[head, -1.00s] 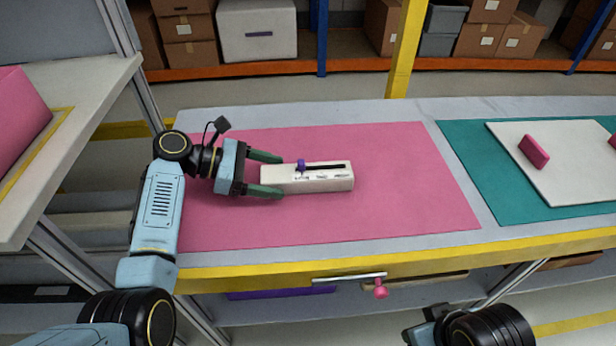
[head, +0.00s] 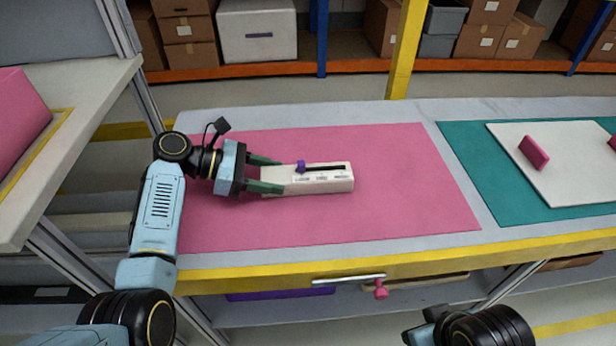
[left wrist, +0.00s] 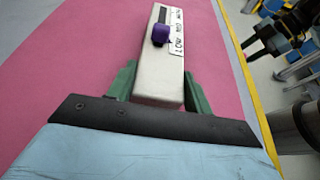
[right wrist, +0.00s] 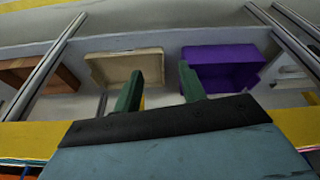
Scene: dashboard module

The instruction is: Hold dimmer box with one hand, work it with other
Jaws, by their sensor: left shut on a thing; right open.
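The dimmer box (head: 325,183) is a long white block lying on the pink mat (head: 400,210). A purple slider knob (head: 301,166) sits near the left end of its dark slot; it also shows in the left wrist view (left wrist: 161,34). Labels run along the box beside the slot. My left gripper (head: 272,174) is shut on the left end of the box, one green finger on each side. My right gripper (right wrist: 157,88) is open and empty; it points towards bins under the table edge. In the head view only part of my right arm shows, at the bottom.
A teal mat (head: 470,170) with a white board (head: 560,185) and a pink block (head: 534,151) lies to the right. The pink mat around the box is clear.

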